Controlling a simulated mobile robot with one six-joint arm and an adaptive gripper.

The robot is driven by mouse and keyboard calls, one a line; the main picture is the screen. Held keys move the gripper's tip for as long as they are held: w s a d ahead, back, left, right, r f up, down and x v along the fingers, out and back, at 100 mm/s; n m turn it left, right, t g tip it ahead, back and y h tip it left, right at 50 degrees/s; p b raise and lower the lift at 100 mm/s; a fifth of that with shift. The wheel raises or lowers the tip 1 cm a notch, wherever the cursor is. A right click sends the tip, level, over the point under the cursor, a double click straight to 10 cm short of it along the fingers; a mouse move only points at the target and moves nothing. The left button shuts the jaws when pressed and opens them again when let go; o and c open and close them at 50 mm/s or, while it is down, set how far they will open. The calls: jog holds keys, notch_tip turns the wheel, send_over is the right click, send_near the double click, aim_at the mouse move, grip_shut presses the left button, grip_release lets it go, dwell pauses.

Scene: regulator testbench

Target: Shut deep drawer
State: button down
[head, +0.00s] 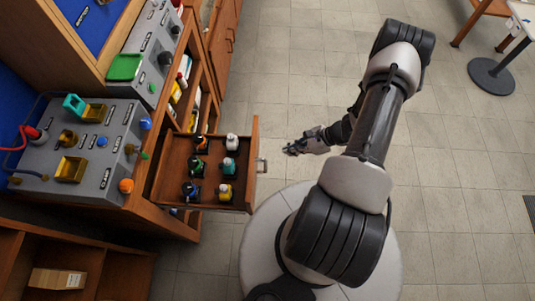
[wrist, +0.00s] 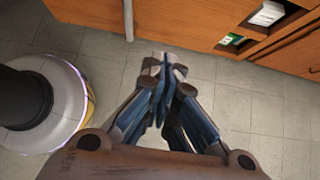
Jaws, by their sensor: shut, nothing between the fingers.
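The open wooden drawer (head: 240,198) sticks out to the right from the bench in the head view, with several small bottles inside. A metal handle (head: 262,165) is on its front. My gripper (head: 290,151) is to the right of the drawer front, near the handle and apart from it, pointing left. In the wrist view my gripper (wrist: 160,65) has its fingers together and nothing between them. A wooden panel (wrist: 90,14) shows at upper left there, probably the drawer front. The drawer's inside is hidden in the wrist view.
Bench instruments (head: 80,145) with knobs and valves stand on top at left. Open shelves (head: 183,95) with bottles lie behind the drawer. A lower shelf holds a cardboard box (head: 57,279). The tiled floor (head: 300,60) is clear around my gripper.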

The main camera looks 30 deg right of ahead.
jog(key=w+a+f+b, duration=0.1)
jog(key=w+a+f, duration=0.3)
jog(key=a, duration=0.3)
jog(key=shift+w+a+f+b, duration=0.15)
jog(key=shift+w+f+b, duration=0.2)
jog(key=shift+w+b, duration=0.1)
jog(key=shift+w+a, duration=0.1)
